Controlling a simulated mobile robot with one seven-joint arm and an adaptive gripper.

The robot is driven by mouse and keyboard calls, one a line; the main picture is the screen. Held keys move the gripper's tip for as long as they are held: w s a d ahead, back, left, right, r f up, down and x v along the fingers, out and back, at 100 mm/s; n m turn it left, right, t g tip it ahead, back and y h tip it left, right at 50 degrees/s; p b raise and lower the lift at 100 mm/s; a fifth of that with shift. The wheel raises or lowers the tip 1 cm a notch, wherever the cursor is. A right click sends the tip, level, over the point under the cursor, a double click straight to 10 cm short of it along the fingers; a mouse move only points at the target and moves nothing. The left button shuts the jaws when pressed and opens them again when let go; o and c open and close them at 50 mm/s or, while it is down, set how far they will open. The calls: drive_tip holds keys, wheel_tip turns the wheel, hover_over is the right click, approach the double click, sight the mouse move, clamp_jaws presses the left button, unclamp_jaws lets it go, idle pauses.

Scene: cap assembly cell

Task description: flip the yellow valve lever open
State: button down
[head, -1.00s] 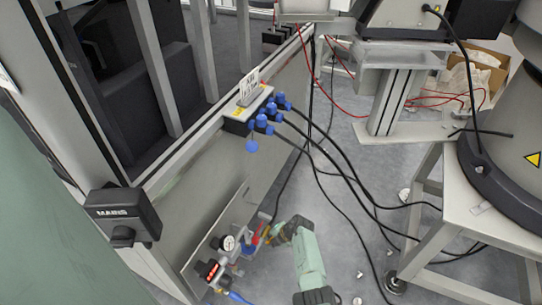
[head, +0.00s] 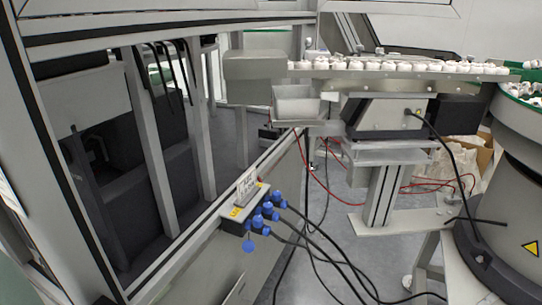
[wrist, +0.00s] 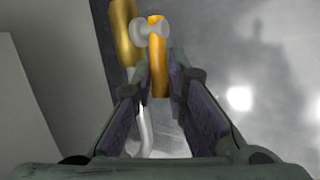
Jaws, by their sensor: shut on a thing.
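The yellow valve lever (wrist: 157,55) shows at the top middle of the wrist view as an orange-yellow bar pointing down toward me. My gripper (wrist: 160,82) is closed around it, with the lever's lower end between the two dark fingertips. A grey round pivot piece (wrist: 150,28) crosses the lever's upper part. A second, darker yellow part (wrist: 125,35) stands just left of it. The fingertips hide part of the lever's end. Neither my gripper nor the valve shows in the head view now.
A grey panel (wrist: 30,110) lies left in the wrist view; grey floor is to the right. In the head view, a connector box with blue plugs (head: 268,212) and black cables sits on the machine's ledge. A feeder stand (head: 385,190) and bowl (head: 505,200) stand right.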

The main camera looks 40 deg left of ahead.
drive_tip(key=c, duration=1.8)
unclamp_jaws()
drive_tip(key=shift+s+d, duration=0.35)
drive_tip(key=shift+s, duration=0.15)
drive_tip(key=shift+o, duration=1)
drive_tip(key=shift+w+a+r, duration=0.1)
drive_tip(key=shift+w, duration=0.05)
drive_tip(key=shift+w+a+r, duration=0.1)
drive_tip(key=shift+w+r, duration=0.05)
drive_tip(key=v, duration=1.1)
drive_tip(key=shift+d, duration=0.4)
